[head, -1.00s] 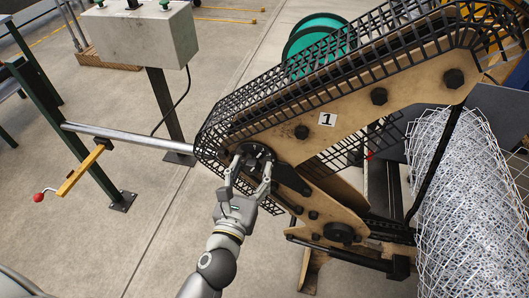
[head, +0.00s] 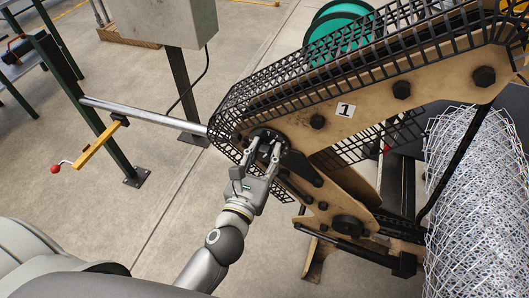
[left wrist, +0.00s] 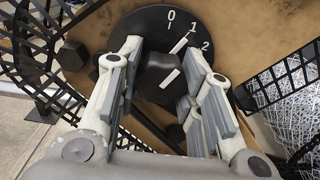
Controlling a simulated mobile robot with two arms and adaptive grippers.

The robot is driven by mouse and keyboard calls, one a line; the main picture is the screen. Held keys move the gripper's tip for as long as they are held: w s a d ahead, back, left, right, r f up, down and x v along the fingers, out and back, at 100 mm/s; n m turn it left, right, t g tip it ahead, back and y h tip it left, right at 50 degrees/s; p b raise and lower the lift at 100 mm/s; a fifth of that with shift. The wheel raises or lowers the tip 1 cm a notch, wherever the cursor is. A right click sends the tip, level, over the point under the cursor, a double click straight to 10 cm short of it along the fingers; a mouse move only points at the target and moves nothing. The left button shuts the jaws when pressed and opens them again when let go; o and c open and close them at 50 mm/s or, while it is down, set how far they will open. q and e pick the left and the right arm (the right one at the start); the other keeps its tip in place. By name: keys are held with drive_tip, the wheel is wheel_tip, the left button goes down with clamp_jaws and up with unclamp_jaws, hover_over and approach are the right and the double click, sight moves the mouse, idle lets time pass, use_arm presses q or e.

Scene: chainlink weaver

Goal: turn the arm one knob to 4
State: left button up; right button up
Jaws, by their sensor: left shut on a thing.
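The arm one knob (left wrist: 157,68) is a black grip on a round black dial (left wrist: 150,20) with white numbers 0, 1 and 2 visible. Further numbers are hidden by the finger or out of frame. In the head view the dial (head: 258,133) sits at the lower left end of the wooden arm marked 1 (head: 368,105). My left gripper (head: 264,147) is shut on the knob, one finger on each side; it also shows in the left wrist view (left wrist: 162,56). My right gripper is out of view.
Black mesh guarding (head: 290,85) runs along the arm's upper edge, close to the dial. A chainlink roll (head: 480,200) stands right. Open concrete floor lies below left.

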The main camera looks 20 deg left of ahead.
use_arm(q)
drive_tip(key=shift+r+m+p, duration=0.1)
drive_tip(key=shift+m+p, duration=0.25)
drive_tip(key=shift+m, duration=0.05)
drive_tip(key=shift+r+m+p, duration=0.1)
drive_tip(key=shift+m+p, duration=0.75)
drive_tip(key=shift+m, duration=0.25)
drive_tip(key=m+p, duration=0.4)
drive_tip(key=m, duration=0.1)
drive_tip(key=m+p, duration=0.3)
drive_tip(key=m, duration=0.1)
drive_tip(key=shift+a+m, duration=0.1)
drive_tip(key=shift+m, duration=0.2)
drive_tip(key=shift+m+p, duration=0.9)
drive_tip(key=shift+m, duration=0.7)
drive_tip(key=o, duration=1)
drive_tip(key=shift+o, duration=0.2)
